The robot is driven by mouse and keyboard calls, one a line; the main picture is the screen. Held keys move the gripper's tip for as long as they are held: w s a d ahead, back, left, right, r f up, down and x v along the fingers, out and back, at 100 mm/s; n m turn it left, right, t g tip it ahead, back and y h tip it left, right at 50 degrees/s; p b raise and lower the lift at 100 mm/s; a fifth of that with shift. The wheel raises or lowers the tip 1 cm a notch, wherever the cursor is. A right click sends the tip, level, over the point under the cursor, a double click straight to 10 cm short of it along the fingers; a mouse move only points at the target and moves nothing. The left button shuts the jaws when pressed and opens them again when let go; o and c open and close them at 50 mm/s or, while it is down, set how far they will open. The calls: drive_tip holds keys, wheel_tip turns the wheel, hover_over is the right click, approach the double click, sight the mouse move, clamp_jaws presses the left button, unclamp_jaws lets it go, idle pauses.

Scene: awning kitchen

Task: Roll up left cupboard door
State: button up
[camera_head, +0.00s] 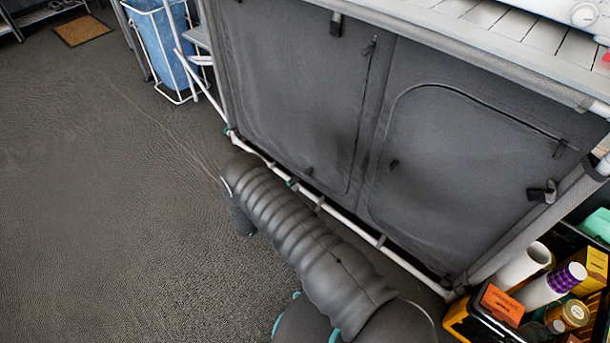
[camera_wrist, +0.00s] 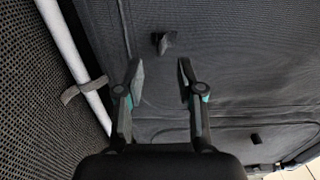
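The cupboard's left door (camera_head: 290,95) is a dark grey fabric panel, hanging down flat. A zipper seam runs down its right side, with a slider (camera_head: 370,47) near the top. A small dark tab (camera_head: 308,170) sits low on this door. It appears to be the tab in the wrist view (camera_wrist: 163,42), ahead of the fingertips and between their lines. My gripper (camera_wrist: 160,68) is open and empty, its fingers spread in front of the fabric; I cannot tell whether they touch it. The head view shows my arm near the cupboard's bottom, but not the fingers.
The right door (camera_head: 460,160) also hangs closed. A white bottom pole (camera_head: 345,217) runs along the cupboard's base; it shows close at left in the wrist view (camera_wrist: 72,50). A crate of goods (camera_head: 470,325) stands at the right. A blue bag (camera_head: 160,45) in a white frame stands left. Open floor lies left.

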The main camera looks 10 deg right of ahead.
sight(305, 175)
drive_tip(key=x, duration=0.7)
drive_tip(key=shift+a, duration=0.1)
drive_tip(key=shift+c, duration=0.2)
clamp_jaws()
